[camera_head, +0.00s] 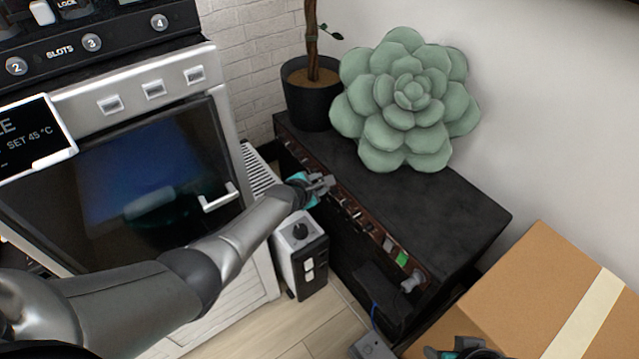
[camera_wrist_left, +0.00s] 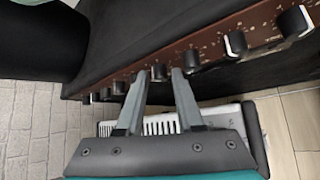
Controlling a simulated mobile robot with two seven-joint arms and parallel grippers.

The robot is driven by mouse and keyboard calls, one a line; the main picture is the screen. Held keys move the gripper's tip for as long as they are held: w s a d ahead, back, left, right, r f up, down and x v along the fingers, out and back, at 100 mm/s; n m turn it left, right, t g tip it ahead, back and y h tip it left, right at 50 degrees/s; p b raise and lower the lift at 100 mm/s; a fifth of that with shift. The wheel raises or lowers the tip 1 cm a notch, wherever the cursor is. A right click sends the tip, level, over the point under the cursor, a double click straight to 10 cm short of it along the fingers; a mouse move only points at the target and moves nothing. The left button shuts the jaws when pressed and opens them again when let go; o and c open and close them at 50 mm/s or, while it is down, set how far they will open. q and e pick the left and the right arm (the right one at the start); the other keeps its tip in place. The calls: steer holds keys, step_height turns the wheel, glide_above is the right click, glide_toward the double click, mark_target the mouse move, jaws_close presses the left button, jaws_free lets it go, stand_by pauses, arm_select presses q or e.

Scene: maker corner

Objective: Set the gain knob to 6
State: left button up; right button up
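The black amplifier cabinet (camera_head: 440,200) has a brown control panel (camera_head: 366,226) along its front edge, with a row of black knobs. In the left wrist view the panel (camera_wrist_left: 212,42) carries several knobs with white marks; their labels and settings are too small to read. My left gripper (camera_head: 322,184) is at the panel. In its wrist view the left gripper (camera_wrist_left: 158,76) has its fingers apart, with one small knob (camera_wrist_left: 158,72) showing between the tips and a gap on each side. I cannot tell which knob is gain. My right gripper (camera_head: 468,350) is partly visible at the bottom edge.
A green succulent-shaped cushion (camera_head: 390,115) and a potted plant (camera_head: 312,95) stand on the cabinet. A green light (camera_head: 402,258) and a plug (camera_head: 412,281) are at the panel's near end. A small dial box (camera_head: 302,262), an oven (camera_head: 150,180) and a cardboard box (camera_head: 535,285) stand nearby.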

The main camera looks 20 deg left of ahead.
arm_select(q)
steer(key=shift+c, duration=0.3)
jaws_close()
steer(key=shift+d, duration=0.1)
steer(key=shift+s+d+f+m+t+y+b, duration=0.1)
steer(key=shift+f+m+t+y+b, duration=0.2)
steer(key=shift+m+t+y+b, duration=0.65)
steer(key=shift+s+d+f+m+t+y+b, duration=0.1)
steer(key=shift+f+m+t+y+b, duration=0.3)
steer(key=shift+m+t+b, duration=1.1)
steer(key=shift+s+d+f+m+t+y+b, duration=0.1)
steer(key=shift+f+m+t+y+b, duration=0.15)
steer(key=shift+m+t+y+b, duration=0.9)
arm_select(e)
steer(key=w+a+r+t+y, duration=0.2)
steer(key=a+r+t+y, duration=0.1)
steer(key=a+t, duration=0.2)
steer(key=w+a+r+t+y+b, duration=0.1)
steer(key=w+a+r+t+y, duration=0.1)
steer(key=a+t, duration=0.4)
steer(key=shift+w+r+t+y, duration=0.35)
steer(key=shift+r+t+y, duration=0.05)
steer(key=shift+r, duration=0.05)
